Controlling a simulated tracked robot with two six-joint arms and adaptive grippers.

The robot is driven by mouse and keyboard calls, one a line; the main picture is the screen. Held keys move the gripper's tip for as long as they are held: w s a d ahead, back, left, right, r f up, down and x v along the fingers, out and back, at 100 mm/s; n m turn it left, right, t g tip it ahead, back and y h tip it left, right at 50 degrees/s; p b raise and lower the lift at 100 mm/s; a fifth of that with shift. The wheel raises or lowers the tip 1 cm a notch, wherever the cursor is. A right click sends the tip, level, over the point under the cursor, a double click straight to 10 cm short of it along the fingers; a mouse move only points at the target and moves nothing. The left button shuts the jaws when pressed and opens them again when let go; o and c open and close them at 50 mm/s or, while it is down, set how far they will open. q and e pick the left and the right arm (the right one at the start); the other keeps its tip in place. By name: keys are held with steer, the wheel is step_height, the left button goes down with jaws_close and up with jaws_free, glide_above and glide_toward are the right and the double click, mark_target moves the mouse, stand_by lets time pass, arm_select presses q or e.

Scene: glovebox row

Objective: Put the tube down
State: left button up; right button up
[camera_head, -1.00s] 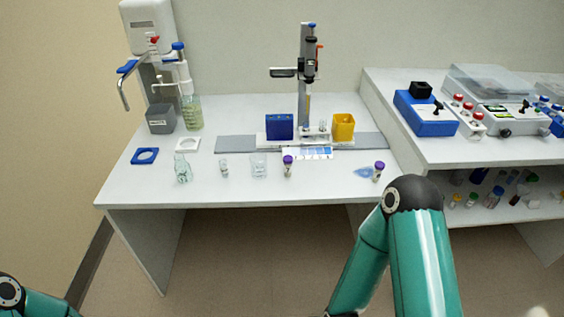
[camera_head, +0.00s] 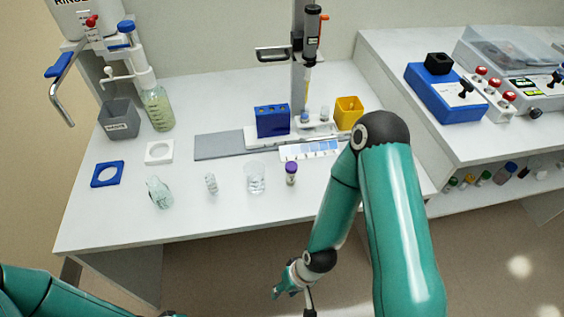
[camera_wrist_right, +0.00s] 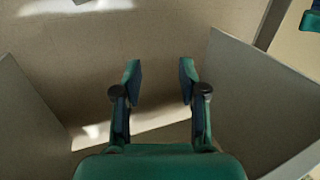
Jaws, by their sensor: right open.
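A small tube with a purple cap (camera_head: 291,173) stands upright on the white table, right of a clear beaker (camera_head: 255,178). A small clear vial (camera_head: 210,183) stands left of the beaker. My right gripper (camera_head: 288,289) hangs in front of the table's front edge, apart from these things. In the right wrist view its fingers (camera_wrist_right: 160,82) are spread with nothing between them, over bare floor. My left arm enters at the lower left; its gripper is out of view. My right arm hides the right part of the tabletop.
A blue box (camera_head: 272,121) and a yellow box (camera_head: 348,112) stand by a vertical pipette stand (camera_head: 305,60). Blue equipment (camera_head: 445,97) is on the right bench.

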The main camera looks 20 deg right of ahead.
arm_select(q)
steer(key=shift+w+d, duration=0.1)
steer(key=shift+w, duration=0.25)
